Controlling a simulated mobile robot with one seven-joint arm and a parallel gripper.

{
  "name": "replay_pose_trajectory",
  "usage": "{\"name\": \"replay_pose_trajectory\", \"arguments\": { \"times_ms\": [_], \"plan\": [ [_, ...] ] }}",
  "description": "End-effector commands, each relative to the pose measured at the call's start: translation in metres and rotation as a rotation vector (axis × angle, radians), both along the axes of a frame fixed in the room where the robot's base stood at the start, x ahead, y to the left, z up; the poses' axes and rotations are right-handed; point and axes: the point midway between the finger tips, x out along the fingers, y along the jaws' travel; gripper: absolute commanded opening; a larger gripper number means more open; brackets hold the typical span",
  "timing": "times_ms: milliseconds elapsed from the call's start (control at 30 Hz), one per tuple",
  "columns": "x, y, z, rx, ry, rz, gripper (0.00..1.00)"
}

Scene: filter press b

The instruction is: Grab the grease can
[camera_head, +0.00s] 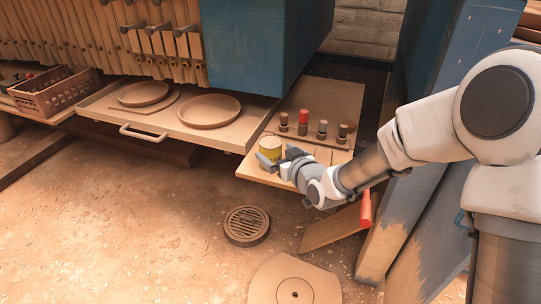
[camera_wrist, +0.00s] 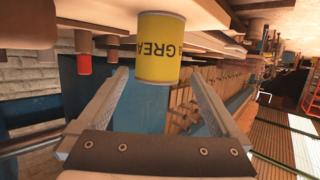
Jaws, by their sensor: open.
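The grease can is a yellow cylinder with dark lettering (camera_wrist: 160,48). In the head view the can (camera_head: 270,149) stands near the front left part of a low wooden shelf (camera_head: 323,97). My gripper (camera_head: 280,158) is at the can, its fingers partly covering the can's lower part. In the wrist view, which is upside down, my gripper (camera_wrist: 158,82) is open, one finger on each side of the can's line. The can is ahead, around the fingertips. Whether either finger touches it I cannot tell.
Several small bottles, one with a red top (camera_head: 303,122), stand behind the can. A drawer tray (camera_head: 172,127) with two round plates is to the left. A blue panel (camera_head: 433,60) stands close to my arm at right. A round floor drain (camera_head: 246,225) lies in front.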

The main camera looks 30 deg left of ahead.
Motion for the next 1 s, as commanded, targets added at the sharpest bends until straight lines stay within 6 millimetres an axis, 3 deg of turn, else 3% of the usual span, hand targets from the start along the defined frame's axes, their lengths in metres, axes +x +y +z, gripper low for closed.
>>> {"name": "replay_pose_trajectory", "arguments": {
  "times_ms": [433,767,1000],
  "plan": [
    [0.031,0.034,-0.017,0.001,0.000,0.000,1.00],
    [0.034,0.037,-0.017,0.000,0.000,-0.001,1.00],
    [0.034,0.037,-0.017,0.000,0.000,-0.001,0.57]
  ]
}}
